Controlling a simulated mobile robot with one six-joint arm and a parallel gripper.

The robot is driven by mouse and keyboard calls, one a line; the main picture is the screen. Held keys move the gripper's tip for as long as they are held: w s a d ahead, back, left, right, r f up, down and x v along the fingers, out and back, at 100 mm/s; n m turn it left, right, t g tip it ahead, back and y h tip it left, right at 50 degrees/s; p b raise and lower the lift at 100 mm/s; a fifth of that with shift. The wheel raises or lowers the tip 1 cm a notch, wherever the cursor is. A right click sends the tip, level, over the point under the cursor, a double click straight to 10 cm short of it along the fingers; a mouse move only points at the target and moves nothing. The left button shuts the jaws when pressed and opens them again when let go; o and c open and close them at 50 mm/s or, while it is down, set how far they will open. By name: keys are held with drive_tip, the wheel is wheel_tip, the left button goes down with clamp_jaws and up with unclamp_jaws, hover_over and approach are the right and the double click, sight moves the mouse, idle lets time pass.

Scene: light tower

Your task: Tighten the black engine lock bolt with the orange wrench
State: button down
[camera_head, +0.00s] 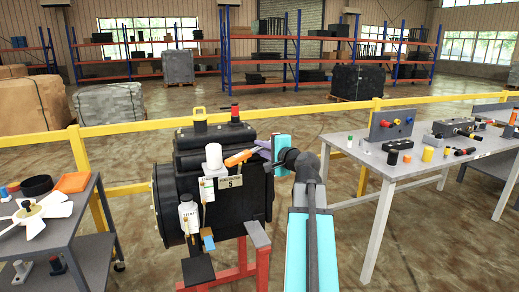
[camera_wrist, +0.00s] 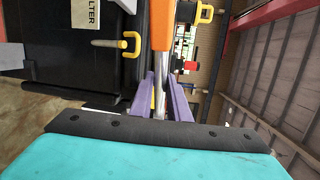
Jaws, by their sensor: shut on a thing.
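The orange wrench (camera_head: 240,158) is in my gripper (camera_head: 264,149), over the top right of the black engine (camera_head: 240,200). In the wrist view, the purple fingertips of my gripper (camera_wrist: 163,95) are shut around the wrench's silver shank, and its orange part (camera_wrist: 161,25) extends away from me. The far end of the wrench is cut off at the top of that view. I cannot make out the black engine lock bolt for certain in either view. The engine sits on a red stand (camera_head: 262,262).
A white filter (camera_head: 213,158) and a white bottle (camera_head: 189,214) are on the engine's near side. A grey table (camera_head: 420,172) with parts is at right, a cart (camera_head: 66,228) at left. A yellow rail (camera_head: 290,118) runs behind.

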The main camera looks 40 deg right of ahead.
drive_tip(key=shift+r+p, duration=1.85)
drive_tip(key=shift+r, duration=0.9)
